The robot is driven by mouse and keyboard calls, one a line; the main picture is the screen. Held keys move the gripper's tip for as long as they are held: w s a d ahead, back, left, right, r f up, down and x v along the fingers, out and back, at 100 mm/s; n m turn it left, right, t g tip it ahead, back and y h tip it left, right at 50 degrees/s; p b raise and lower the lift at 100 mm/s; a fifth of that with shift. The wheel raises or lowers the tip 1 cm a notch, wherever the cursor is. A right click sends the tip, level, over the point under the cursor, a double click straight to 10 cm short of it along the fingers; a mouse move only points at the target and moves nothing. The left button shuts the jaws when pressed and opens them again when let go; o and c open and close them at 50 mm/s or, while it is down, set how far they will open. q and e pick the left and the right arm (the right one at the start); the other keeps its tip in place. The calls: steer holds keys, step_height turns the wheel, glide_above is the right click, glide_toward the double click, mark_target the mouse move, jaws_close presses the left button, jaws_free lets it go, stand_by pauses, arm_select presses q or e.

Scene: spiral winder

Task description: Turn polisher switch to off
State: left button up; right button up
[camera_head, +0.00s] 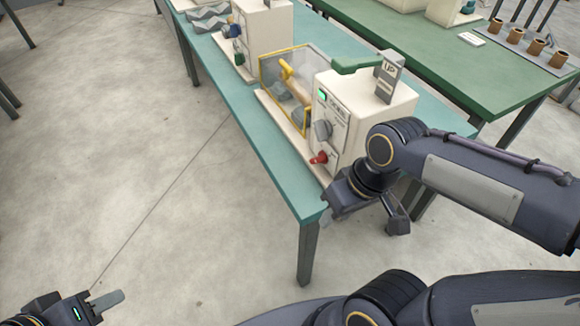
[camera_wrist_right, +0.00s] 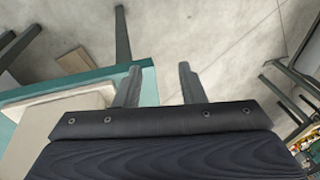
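The polisher (camera_head: 350,110) is a cream machine with a yellow-framed guard, standing on the teal table. Its front panel has a green-lit display, a grey round knob (camera_head: 323,129) and a red knob (camera_head: 319,158) below it. I cannot tell which one is the switch, or its setting. My right gripper (camera_head: 368,214) is open and empty, in front of and below the panel near the table's front corner, apart from both knobs. Its spread fingers also show in the right wrist view (camera_wrist_right: 161,88). My left gripper (camera_head: 106,301) is low at the left, over the floor, far from the polisher; its opening is unclear.
The teal table (camera_head: 255,133) has its near corner beside my right gripper. Another cream machine (camera_head: 265,30) stands further back on it. A green table (camera_head: 420,60) with several brown cups (camera_head: 535,47) is behind. The floor at the left is clear.

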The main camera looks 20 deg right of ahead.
mark_target(313, 162)
steer(key=w+f+n+g+h+b, duration=0.1)
steer(key=w+f+n+h+b, duration=0.1)
steer(key=w+f+h, duration=0.1)
steer(key=w+f+n+g+h+b, duration=0.1)
steer(key=w+f+n+h+b, duration=0.1)
steer(key=w+h, duration=0.4)
steer(key=w+d+f+n+g+h+b, duration=0.1)
steer(key=w+f+n+g+h+b, duration=0.1)
steer(key=w+f+h, duration=0.3)
steer(key=shift+w+d+f+n+h, duration=0.1)
steer(key=shift+f+n+h, duration=0.1)
steer(key=shift+n+h, duration=0.55)
steer(key=w+a+t+h, duration=0.1)
steer(key=w+a+n+t+h+b, duration=0.1)
steer(key=w+a+h, duration=0.1)
steer(key=w+a+n+t+h, duration=0.1)
steer(key=w+h, duration=0.1)
steer(key=shift+w+a+r+n+t, duration=0.15)
steer(key=shift+a+r+n+t, duration=0.15)
steer(key=shift+a+r, duration=0.1)
steer(key=shift+w+r, duration=0.1)
steer(key=d, duration=0.7)
steer(key=shift+w+d, duration=0.25)
steer(key=shift+w, duration=0.05)
jaws_close()
